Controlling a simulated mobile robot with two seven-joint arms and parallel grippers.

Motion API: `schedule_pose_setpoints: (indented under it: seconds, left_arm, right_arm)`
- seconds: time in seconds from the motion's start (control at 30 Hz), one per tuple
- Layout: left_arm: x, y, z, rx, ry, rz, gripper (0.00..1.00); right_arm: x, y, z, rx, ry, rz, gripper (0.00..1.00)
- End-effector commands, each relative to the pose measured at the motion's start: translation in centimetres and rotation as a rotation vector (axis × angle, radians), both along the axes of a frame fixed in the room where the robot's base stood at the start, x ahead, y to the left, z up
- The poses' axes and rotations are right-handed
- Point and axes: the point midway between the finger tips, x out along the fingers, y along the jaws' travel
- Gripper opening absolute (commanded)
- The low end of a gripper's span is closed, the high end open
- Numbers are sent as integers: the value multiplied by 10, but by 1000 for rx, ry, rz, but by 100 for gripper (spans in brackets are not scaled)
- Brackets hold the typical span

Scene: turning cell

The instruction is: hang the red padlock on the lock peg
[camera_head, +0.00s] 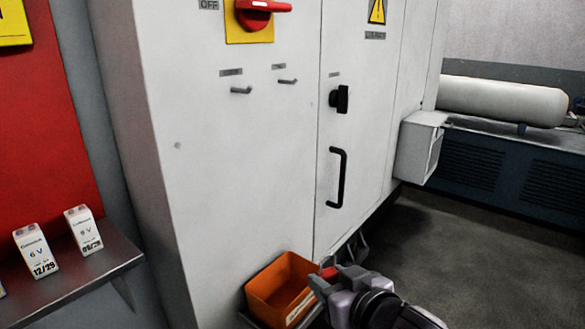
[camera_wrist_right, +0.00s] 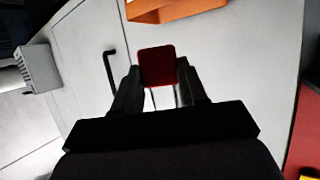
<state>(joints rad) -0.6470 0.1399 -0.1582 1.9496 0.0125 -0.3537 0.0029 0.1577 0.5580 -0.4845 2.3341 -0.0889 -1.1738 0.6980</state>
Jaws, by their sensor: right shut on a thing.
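The red padlock (camera_head: 329,273) is between the fingertips of my right gripper (camera_head: 325,281), low in front of the white cabinet and just right of the orange bin. In the right wrist view the red padlock body (camera_wrist_right: 157,66) shows between the two dark fingers of the right gripper (camera_wrist_right: 158,82), which is shut on it. Its shackle is hard to make out. Two short metal pegs, a left one (camera_head: 241,90) and a right one (camera_head: 288,81), stick out of the cabinet front, each under a small label too small to read. The padlock is well below both pegs. My left gripper is out of view.
The orange bin (camera_head: 259,296) sits low against the white cabinet (camera_head: 230,170). A red rotary switch (camera_head: 262,8) is above the pegs; a black knob (camera_head: 339,98) and black door handle (camera_head: 338,178) are to their right. A shelf (camera_head: 90,274) with white batteries stands left.

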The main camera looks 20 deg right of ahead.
Motion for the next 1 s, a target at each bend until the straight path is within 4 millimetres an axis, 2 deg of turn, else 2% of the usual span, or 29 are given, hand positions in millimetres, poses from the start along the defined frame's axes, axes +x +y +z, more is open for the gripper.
schedule_pose_setpoints:
  seconds: [0.03,0.33,0.5,0.7,0.83,1.0]
  left_arm:
    - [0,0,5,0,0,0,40]
    - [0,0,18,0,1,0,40]
    - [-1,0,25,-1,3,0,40]
    - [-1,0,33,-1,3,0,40]
    - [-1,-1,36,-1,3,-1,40]
    - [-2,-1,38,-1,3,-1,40]
  right_arm:
    - [10,3,19,-4,-11,24,10]
    - [42,22,106,-5,-8,184,10]
    - [48,32,164,-6,-7,282,10]
    - [42,40,228,-6,-3,393,10]
    - [35,43,258,-5,-1,447,10]
    - [28,46,276,-3,5,484,10]
